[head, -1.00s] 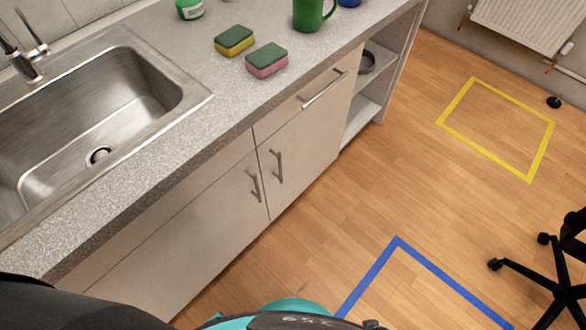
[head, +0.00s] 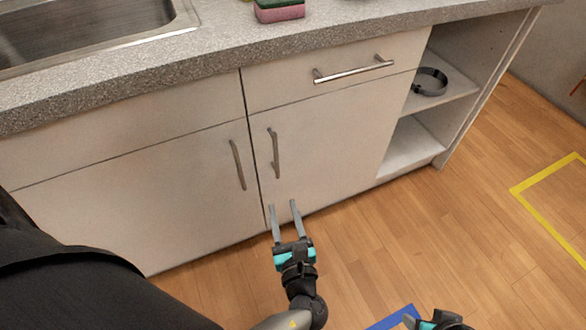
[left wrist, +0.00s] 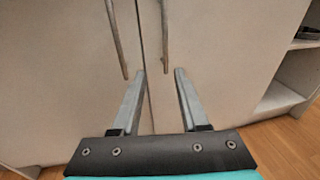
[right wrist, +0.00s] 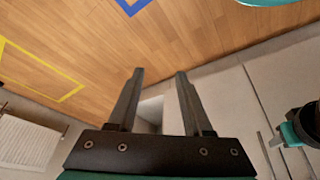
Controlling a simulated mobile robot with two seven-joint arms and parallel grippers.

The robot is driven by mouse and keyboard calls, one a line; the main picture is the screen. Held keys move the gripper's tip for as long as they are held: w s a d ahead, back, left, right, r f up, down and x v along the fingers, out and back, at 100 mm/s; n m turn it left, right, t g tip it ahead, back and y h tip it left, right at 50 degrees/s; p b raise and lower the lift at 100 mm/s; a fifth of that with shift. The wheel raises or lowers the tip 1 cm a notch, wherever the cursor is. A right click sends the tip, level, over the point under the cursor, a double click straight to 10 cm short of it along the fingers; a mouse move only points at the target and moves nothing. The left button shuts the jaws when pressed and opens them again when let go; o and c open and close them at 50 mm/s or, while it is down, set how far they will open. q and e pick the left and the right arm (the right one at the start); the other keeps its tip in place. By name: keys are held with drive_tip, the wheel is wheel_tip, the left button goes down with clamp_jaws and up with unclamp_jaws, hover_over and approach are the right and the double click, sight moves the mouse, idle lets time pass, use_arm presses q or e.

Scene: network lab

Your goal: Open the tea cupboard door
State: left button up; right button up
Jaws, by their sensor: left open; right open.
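The cupboard under the counter has a wide left door (head: 130,200) and a narrower right door (head: 330,140), both shut. No label shows which is the tea cupboard. The left door's handle (head: 238,165) and the right door's handle (head: 273,153) are upright bars beside the seam. My left gripper (head: 284,206) is open and empty, below the right door's handle. In the left wrist view the right handle (left wrist: 165,35) stands just beyond and above the gap between the fingertips. My right gripper (right wrist: 160,74) is open and empty; only part shows at the head view's bottom edge.
A drawer (head: 335,72) with a bar handle is above the right door. Open shelves (head: 412,150) to the right hold a dark ring-shaped object (head: 430,82). The sink (head: 90,30) and a sponge (head: 278,10) are on the counter (head: 215,60). The wooden floor (head: 460,230) in front is clear.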

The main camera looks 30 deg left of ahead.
sight(276, 158)
use_arm(q)
drive_tip(key=shift+m+t+y, duration=0.3)
drive_tip(key=shift+t, duration=0.1)
drive_tip(key=b+x, duration=0.1)
drive_tip(key=x, duration=0.3)
drive_tip(key=r+b+x, duration=0.1)
drive_tip(key=x, duration=0.3)
drive_tip(key=b+x, duration=0.2)
drive_tip(key=x, duration=0.2)
drive_tip(key=shift+w+d+r, duration=0.15)
drive_tip(key=shift+w+r, duration=0.2)
drive_tip(key=shift+w, duration=0.25)
drive_tip(key=shift+x, duration=1.2)
use_arm(e)
drive_tip(key=w+a+r+t+y, duration=0.2)
drive_tip(key=w+a+r+t, duration=0.1)
drive_tip(key=w+a+t, duration=0.2)
drive_tip(key=shift+a+n+t+y, duration=0.15)
drive_tip(key=shift+n+t+y, duration=0.15)
drive_tip(key=shift+n+y, duration=0.1)
use_arm(q)
drive_tip(key=shift+c, duration=0.4)
clamp_jaws()
